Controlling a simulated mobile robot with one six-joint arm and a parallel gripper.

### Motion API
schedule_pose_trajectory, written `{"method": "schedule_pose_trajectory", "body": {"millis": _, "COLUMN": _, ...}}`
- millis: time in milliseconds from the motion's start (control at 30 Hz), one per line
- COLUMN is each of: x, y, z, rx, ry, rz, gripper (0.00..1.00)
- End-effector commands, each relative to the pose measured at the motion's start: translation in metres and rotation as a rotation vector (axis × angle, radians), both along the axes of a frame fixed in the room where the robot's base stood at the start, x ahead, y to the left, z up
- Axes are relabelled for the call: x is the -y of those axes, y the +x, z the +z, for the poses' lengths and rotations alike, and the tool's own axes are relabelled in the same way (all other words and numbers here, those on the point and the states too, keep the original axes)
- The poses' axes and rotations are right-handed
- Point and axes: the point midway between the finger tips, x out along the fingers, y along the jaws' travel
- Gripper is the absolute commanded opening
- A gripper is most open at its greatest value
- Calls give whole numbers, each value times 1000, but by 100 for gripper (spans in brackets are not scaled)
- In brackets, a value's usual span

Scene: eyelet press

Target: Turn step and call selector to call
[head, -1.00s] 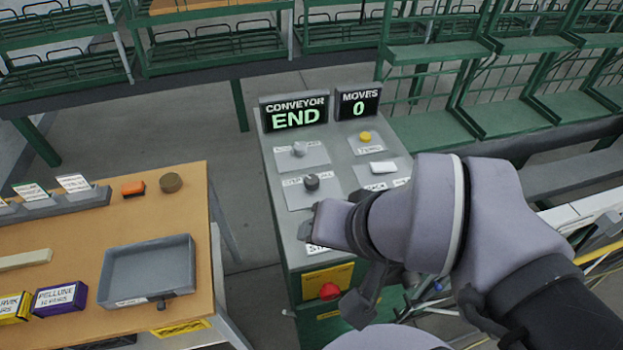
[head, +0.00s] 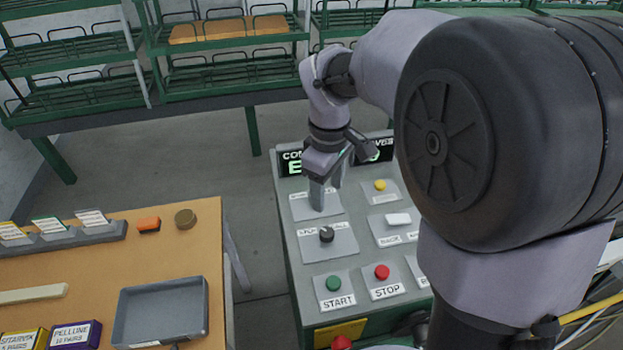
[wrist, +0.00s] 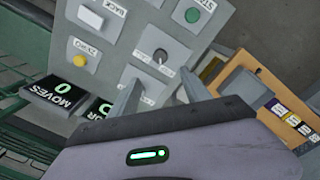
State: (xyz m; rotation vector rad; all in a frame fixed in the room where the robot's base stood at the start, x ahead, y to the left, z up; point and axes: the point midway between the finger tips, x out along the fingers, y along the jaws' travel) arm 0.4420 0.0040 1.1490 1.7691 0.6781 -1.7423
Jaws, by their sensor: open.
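The step and call selector is the dark round knob (head: 326,234) on a light plate of the grey control panel. It also shows in the wrist view as a dark knob (wrist: 160,55) with a pale pointer line, beyond my fingertips. Its label is too blurred to read for certain.
The panel (head: 290,268) also bears a green START button (head: 333,284), a red STOP button (head: 382,272), a yellow button (head: 380,185) and a white button (head: 398,219). The displays at its back are partly covered by my arm. A wooden table (head: 70,260) with a grey tray (head: 160,310) stands left.

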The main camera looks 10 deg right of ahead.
Motion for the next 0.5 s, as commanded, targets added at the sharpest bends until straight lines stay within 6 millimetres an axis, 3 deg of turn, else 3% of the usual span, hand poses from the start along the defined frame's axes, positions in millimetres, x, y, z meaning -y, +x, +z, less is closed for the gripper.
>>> {"method": "schedule_pose_trajectory", "body": {"millis": 33, "x": 0, "y": -1, "z": -22, "rx": -4, "ry": 1, "rz": 0, "gripper": 56}}
{"method": "schedule_pose_trajectory", "body": {"millis": 300, "x": 3, "y": 1, "z": -104, "rx": -3, "ry": 1, "rz": -3, "gripper": 56}}
{"method": "schedule_pose_trajectory", "body": {"millis": 500, "x": 4, "y": 3, "z": -141, "rx": -1, "ry": 2, "rz": -3, "gripper": 56}}
